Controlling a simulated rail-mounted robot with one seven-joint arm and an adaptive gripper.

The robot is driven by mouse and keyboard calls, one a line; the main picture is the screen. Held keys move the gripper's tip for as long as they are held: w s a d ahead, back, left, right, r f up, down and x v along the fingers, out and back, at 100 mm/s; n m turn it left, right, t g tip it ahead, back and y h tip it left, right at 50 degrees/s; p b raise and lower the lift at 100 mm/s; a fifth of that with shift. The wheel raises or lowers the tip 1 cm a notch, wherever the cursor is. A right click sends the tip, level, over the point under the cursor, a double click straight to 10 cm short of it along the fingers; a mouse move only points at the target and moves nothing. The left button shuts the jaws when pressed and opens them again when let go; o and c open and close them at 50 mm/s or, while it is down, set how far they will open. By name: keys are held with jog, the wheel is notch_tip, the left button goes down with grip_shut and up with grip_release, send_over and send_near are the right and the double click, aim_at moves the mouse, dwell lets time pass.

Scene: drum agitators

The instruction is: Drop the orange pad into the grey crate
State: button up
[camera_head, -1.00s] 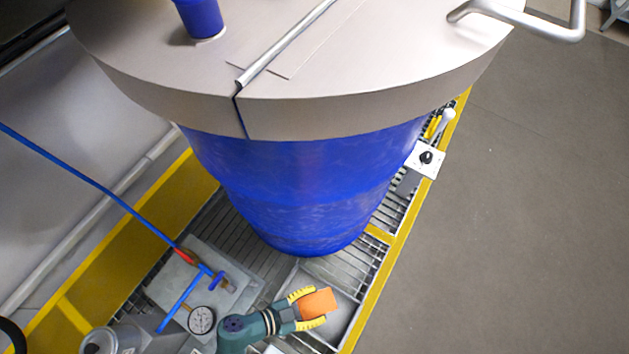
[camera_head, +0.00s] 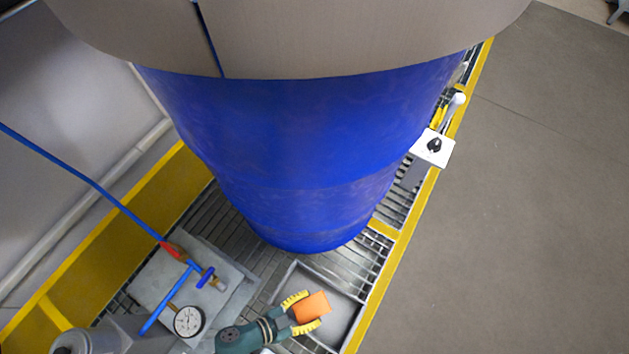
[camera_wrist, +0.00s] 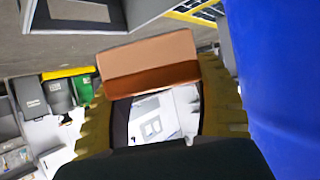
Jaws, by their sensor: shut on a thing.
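The orange pad (camera_head: 314,304) is a small block held between the yellow fingers of my gripper (camera_head: 311,311). In the wrist view the pad (camera_wrist: 150,62) spans the gap between both fingers. My gripper is shut on it. The grey crate (camera_head: 343,312) is a shallow open tray on the grating at the foot of the blue drum. In the head view, the pad and fingertips overlap the crate's interior. The height of the pad above the crate's floor is hard to tell. My gripper hides the crate's near left part.
The large blue drum (camera_head: 300,150) stands just behind the crate. A grey slab with a round gauge (camera_head: 187,321) and a blue T-shaped tool (camera_head: 171,298) is to the left. A white knob box (camera_head: 432,147) sits by the yellow edge. The floor at right is clear.

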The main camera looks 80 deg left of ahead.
notch_tip(320, 180, down, 2)
jog(key=shift+f+b, duration=0.2)
jog(key=shift+b, duration=0.3)
jog(key=o, duration=1.3)
jog(key=shift+d+r, duration=0.1)
